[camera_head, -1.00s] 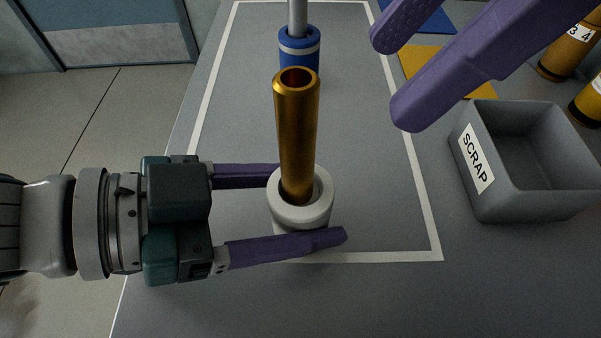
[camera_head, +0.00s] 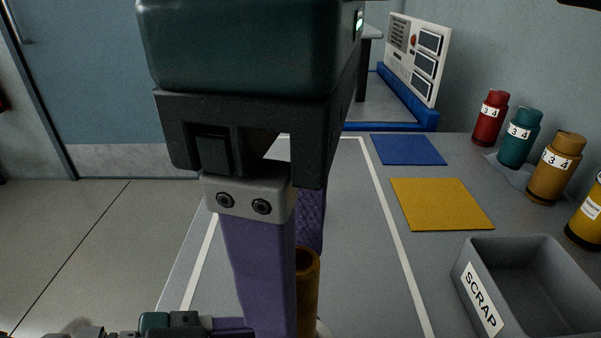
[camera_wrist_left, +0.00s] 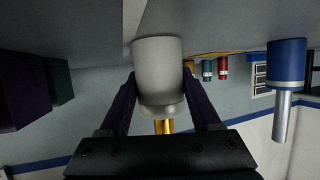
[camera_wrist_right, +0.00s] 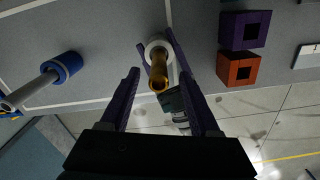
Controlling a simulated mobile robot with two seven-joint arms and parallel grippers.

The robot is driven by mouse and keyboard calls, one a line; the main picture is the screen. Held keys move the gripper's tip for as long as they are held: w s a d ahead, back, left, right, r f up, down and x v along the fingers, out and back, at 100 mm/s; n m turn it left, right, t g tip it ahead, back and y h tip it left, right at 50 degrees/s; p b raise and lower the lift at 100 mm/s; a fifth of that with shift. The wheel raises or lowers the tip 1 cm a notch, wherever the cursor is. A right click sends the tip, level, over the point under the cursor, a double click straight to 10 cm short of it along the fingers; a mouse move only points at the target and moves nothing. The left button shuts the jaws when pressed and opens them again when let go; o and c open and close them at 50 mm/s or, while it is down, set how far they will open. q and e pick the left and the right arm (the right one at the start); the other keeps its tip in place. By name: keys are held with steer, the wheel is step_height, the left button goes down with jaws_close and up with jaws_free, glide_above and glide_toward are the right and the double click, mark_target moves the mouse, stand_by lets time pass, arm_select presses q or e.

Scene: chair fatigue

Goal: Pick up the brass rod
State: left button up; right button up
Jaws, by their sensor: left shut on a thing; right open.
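The brass rod (camera_head: 308,288) stands upright with its open upper end up, largely hidden in the head view by my right gripper. In the right wrist view the rod (camera_wrist_right: 159,72) sits in a pale ring-shaped holder (camera_wrist_right: 154,44). My right gripper (camera_wrist_right: 158,76) is open, with the rod showing between its two purple fingers; I cannot tell whether they touch it. My left gripper (camera_wrist_left: 160,76) is shut on the pale holder (camera_wrist_left: 158,62), and the rod (camera_wrist_left: 164,127) sticks out of the holder in that view.
A grey scrap bin (camera_head: 510,256) stands at the right. A blue cylinder (camera_wrist_right: 68,65) holding a grey rod shows in the right wrist view, with purple (camera_wrist_right: 255,28) and orange (camera_wrist_right: 228,70) blocks.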

mark_target(299, 323)
step_height(299, 323, down, 6)
steer(key=shift+d+f, duration=0.15)
jaws_close()
stand_by(0.7)
